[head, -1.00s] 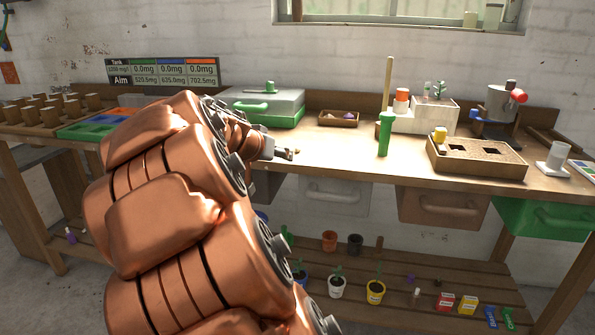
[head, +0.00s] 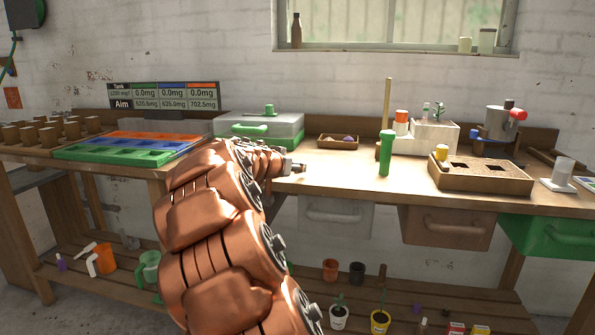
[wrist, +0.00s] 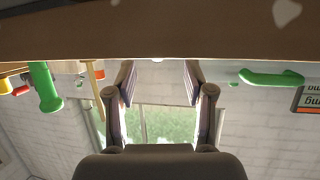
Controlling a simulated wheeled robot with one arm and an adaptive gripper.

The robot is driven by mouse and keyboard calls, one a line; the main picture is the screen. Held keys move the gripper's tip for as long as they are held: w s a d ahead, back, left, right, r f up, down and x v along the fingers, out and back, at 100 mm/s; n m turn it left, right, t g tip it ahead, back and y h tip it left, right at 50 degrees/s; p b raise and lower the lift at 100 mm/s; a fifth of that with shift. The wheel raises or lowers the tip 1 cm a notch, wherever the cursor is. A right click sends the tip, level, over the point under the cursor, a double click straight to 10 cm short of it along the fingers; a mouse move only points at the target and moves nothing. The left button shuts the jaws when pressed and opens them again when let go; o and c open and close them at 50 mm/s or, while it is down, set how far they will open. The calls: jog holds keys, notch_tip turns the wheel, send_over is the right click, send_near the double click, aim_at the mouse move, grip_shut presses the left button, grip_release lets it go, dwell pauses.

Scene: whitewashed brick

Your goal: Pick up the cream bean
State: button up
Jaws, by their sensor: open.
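A small pale spot (wrist: 157,60), which looks like the cream bean, shows at the edge of the bench top in the wrist view. It lies ahead of my gripper (wrist: 158,75), between the lines of its two fingers and apart from them. The wrist view is upside down. My gripper is open and empty. In the head view my gripper (head: 299,168) is at the front part of the bench top, near its middle. I cannot make out the bean there; my gripper may hide it.
The bench (head: 345,171) has a green tube (head: 386,153) and a brown perforated block (head: 480,178) to the right of my gripper. A small wooden tray (head: 338,141) and a clear-lidded green case (head: 260,127) stand behind. Colored trays (head: 130,150) are at left. Bench top around my gripper is clear.

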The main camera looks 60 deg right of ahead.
jog(key=shift+x, duration=1.35)
jog(key=shift+s, duration=0.1)
jog(key=shift+c, duration=0.4)
jog(key=c, duration=0.8)
